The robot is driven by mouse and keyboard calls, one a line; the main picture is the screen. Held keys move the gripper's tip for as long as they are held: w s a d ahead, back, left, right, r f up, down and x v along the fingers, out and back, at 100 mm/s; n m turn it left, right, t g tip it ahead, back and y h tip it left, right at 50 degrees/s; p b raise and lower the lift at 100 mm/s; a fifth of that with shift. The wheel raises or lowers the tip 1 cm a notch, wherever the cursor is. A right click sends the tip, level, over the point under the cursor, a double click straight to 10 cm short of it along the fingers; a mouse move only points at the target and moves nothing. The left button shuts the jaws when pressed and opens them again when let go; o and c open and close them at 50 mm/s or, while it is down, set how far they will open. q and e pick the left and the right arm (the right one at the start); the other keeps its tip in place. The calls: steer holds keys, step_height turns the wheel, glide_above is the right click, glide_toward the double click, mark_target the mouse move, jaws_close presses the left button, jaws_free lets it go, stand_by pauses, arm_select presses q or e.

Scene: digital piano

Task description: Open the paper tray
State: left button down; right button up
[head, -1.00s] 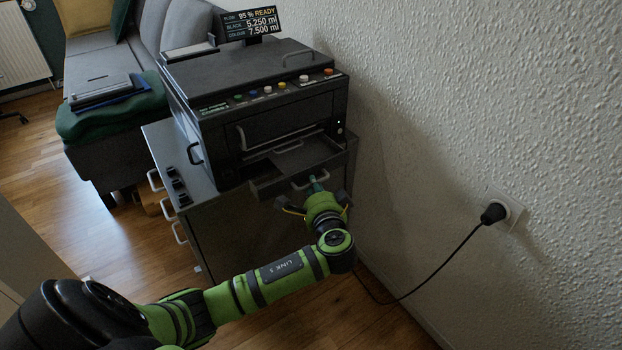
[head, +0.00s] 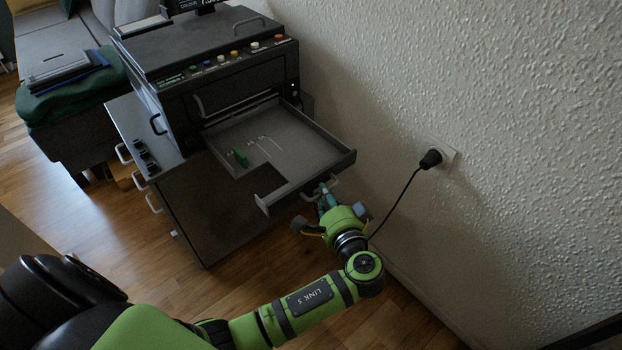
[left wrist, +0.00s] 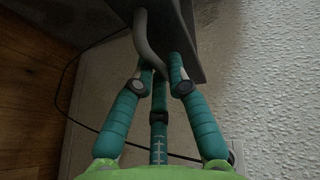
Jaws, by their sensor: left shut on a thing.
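The paper tray (head: 305,152) is a grey drawer pulled far out of the front of the dark printer (head: 225,72). A green piece (head: 241,157) and thin light rails show on its floor. My left gripper (head: 325,194) is at the tray's front and shut on the tray handle (head: 334,183). In the left wrist view, the teal fingers (left wrist: 157,72) close around the grey curved handle (left wrist: 146,42), below the dark tray front (left wrist: 188,40). My right gripper is not in view.
The printer stands on a grey cabinet (head: 190,205) with side handles. A textured wall (head: 480,80) runs close along the right, with a black plug (head: 431,159) and its cable hanging behind my left gripper. Wooden floor (head: 60,215) is open at left.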

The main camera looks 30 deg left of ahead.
arm_select(q)
steer(key=shift+s+d, duration=0.2)
steer(key=shift+d, duration=0.25)
steer(key=shift+s+d, duration=0.2)
steer(key=shift+d, duration=0.25)
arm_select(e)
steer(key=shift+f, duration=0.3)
arm_select(q)
steer(key=c, duration=1.2)
jaws_free()
steer(key=v, duration=1.2)
